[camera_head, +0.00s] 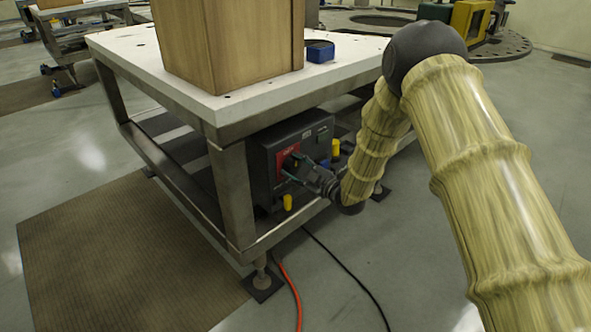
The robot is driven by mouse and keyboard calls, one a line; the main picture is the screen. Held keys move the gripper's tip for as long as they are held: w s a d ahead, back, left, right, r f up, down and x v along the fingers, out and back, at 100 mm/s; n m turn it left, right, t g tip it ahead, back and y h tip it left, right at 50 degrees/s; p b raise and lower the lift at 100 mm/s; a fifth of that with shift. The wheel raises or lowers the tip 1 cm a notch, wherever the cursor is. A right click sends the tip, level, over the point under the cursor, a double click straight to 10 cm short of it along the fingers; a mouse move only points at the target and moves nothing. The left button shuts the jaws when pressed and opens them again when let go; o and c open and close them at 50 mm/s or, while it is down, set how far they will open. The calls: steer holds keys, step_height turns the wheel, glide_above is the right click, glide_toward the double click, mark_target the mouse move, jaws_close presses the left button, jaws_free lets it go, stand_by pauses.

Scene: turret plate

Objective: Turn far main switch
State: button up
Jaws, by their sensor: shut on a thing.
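A dark grey control box (262,165) stands on the lower level of the white-topped workbench. Its front carries a red panel (288,154) at the left, where a switch sits. My gripper (290,168) reaches this panel from the right and its fingers are at the switch. The fingers look closed around the switch knob, but they hide the knob, so its angle cannot be told.
The workbench (112,52) has a metal frame and bears a wooden box (225,45) and a small blue item (320,52). Yellow parts (287,202) stick out near the control box. Orange (293,290) and black cables lie on the floor. A brown mat (110,255) lies left.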

steer(key=shift+n, duration=0.5)
steer(key=o, duration=1)
steer(key=shift+o, duration=0.2)
steer(key=v, duration=1.2)
